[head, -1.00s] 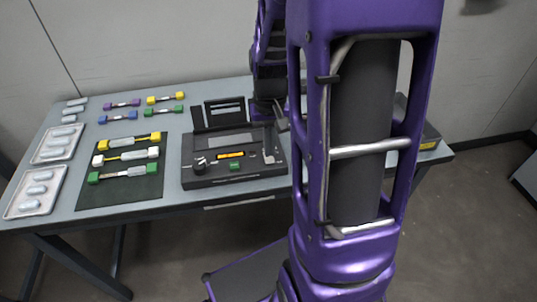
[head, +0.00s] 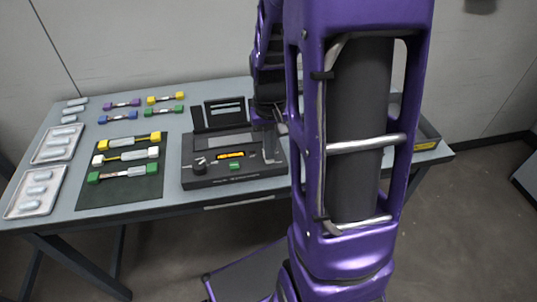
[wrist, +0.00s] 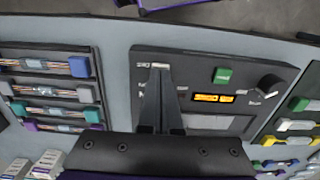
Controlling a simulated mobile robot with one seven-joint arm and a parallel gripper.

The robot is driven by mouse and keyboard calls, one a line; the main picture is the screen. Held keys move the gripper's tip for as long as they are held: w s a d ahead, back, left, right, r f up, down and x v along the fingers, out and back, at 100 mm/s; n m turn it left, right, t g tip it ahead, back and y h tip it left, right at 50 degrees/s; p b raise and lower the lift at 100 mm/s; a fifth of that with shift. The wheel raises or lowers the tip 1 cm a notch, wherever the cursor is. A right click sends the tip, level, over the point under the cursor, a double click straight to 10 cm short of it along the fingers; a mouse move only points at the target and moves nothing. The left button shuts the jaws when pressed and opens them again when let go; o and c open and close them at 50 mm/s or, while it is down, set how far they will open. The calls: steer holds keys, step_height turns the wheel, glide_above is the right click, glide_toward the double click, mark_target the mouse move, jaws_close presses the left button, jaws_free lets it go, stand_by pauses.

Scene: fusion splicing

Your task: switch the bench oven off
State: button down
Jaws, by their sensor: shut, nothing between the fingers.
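The bench oven (head: 205,181) is the black unit on the table with a raised lid at its back. Its front panel (wrist: 190,60) fills the middle of the wrist view. The panel bears a lit orange display (wrist: 212,98), a green button (wrist: 222,75), a black knob (wrist: 267,86) and small white labels. My gripper (wrist: 160,69) is shut and empty, with its fingertips over the panel beside the labels. A pale piece shows at the fingertips; the fingers hide most of that spot, and contact is unclear. In the head view my gripper (head: 271,153) is over the panel's right end.
A dark mat (head: 120,196) with several coloured-ended pieces lies left of the oven. Two trays (head: 12,211) lie further left, with more pieces behind. A dark tray (wrist: 20,112) with coloured-ended pieces is on the oven's other side. My arm hides the table's right part.

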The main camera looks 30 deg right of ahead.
steer(key=shift+f, duration=0.4)
step_height(320, 180, up, 7)
steer(key=p, duration=0.6)
steer(key=shift+r, duration=0.1)
stand_by(0.3)
stand_by(0.4)
